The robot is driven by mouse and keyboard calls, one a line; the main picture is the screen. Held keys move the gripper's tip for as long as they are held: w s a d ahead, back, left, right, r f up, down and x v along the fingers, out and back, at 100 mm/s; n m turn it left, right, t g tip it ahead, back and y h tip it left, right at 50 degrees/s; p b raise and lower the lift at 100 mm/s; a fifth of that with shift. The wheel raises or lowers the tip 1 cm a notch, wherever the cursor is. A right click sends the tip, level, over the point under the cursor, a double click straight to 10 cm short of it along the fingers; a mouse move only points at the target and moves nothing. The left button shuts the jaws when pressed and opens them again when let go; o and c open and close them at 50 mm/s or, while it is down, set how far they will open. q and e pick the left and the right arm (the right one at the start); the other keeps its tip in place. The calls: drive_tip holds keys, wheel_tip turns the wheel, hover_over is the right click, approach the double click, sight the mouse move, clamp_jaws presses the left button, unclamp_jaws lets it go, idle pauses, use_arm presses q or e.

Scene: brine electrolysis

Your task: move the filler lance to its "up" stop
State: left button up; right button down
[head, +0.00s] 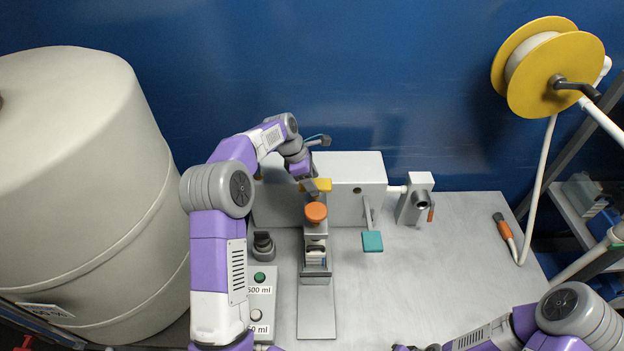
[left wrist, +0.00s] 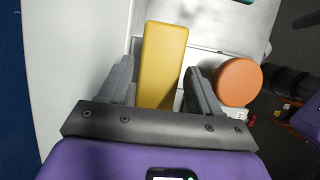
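The filler stand (head: 316,240) rises from the bench, with an orange round cap (head: 316,211) on it and a yellow bar-shaped handle (head: 322,184) behind the cap. I take the yellow handle to be the lance's. My left gripper (head: 312,188) is at this handle. In the left wrist view the yellow handle (left wrist: 163,60) lies between the two open fingers, with narrow gaps at both sides; the orange cap (left wrist: 239,82) is just outside the right finger. The lance itself is mostly hidden. My right gripper is barely in view at the bottom edge.
A grey box (head: 350,170) stands behind the filler, with a teal pad (head: 372,241) in front and a grey spout block (head: 416,200) to the right. A button panel (head: 262,300) is at the left. A large tank (head: 80,190) fills the left side. The right bench is mostly clear.

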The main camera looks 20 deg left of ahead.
use_arm(q)
clamp_jaws()
wheel_tip(320, 180, up, 5)
drive_tip(key=p, duration=0.4)
drive_tip(key=shift+w+f, duration=0.1)
drive_tip(key=shift+c, duration=0.5)
unclamp_jaws()
drive_tip(key=o, duration=0.4)
drive_tip(key=shift+v, duration=3.8)
